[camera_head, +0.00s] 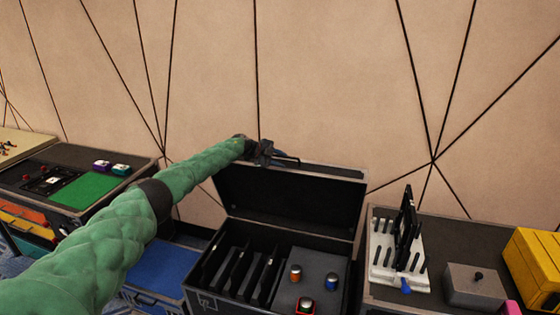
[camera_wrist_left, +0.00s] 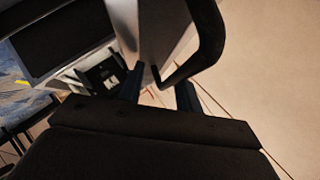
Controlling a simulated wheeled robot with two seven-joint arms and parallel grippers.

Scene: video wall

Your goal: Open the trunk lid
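The black trunk (camera_head: 290,225) stands in the middle of the head view with its lid (camera_head: 290,200) raised, roughly upright, against the wall side. A dark handle (camera_head: 288,159) is at the lid's top edge; it shows as a black loop in the left wrist view (camera_wrist_left: 212,40). My left gripper (camera_head: 270,152) is at the lid's top edge, beside the handle. In the left wrist view its two fingers (camera_wrist_left: 160,92) are apart, with the handle's end near the gap; I cannot tell whether they touch it. My right gripper is not in view.
Inside the trunk are black dividers (camera_head: 235,268) and several small cans on a grey panel (camera_head: 318,270). A case with a white rack (camera_head: 385,255) and a yellow box (camera_head: 535,265) stands right. A case with a green mat (camera_head: 88,190) stands left. The wall is close behind.

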